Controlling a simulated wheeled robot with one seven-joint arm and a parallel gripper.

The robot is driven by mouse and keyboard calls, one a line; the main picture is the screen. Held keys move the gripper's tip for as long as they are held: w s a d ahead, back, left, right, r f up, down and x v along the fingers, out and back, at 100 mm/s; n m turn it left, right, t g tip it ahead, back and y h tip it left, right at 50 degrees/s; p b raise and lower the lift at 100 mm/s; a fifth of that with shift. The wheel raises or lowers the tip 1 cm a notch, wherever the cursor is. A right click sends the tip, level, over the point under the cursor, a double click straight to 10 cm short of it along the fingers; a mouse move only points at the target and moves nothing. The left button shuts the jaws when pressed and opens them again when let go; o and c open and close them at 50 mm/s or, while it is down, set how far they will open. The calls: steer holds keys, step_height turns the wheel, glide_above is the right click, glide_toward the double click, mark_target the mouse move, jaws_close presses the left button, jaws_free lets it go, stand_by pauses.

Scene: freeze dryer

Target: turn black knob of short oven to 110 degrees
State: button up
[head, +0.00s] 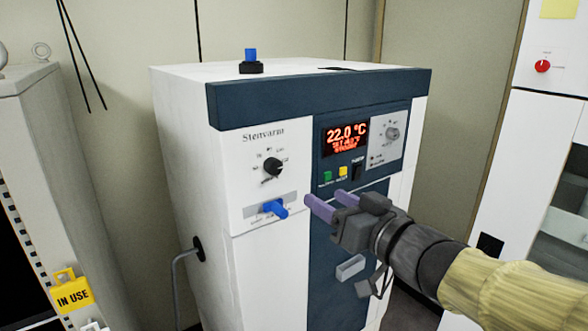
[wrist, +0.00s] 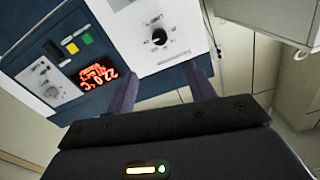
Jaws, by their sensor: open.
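The short white oven (head: 268,270) with dark blue panels stands in the middle of the head view. Its black knob (head: 273,167) is on the upper left of the front, under the brand lettering, with a printed scale around it. The knob also shows in the wrist view (wrist: 159,37), which is turned about upside down. My gripper (head: 324,200) is in front of the oven, lower and to the right of the knob. Its two purple fingers are apart, with nothing between them. In the wrist view the knob lies beyond the gap between the fingertips (wrist: 162,72), not touched.
A blue handle (head: 275,208) sticks out just below the knob, left of my fingertips. The red display (head: 345,136) reads 22.0 °C; green (head: 327,176) and yellow (head: 342,171) buttons sit below it. A grey dial (head: 392,133) is at right. Cabinets flank the oven.

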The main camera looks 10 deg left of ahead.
mark_target(277, 168)
steer(key=p+x, duration=0.4)
steer(key=x, duration=1.2)
steer(key=shift+w, duration=0.1)
steer(key=c, duration=1)
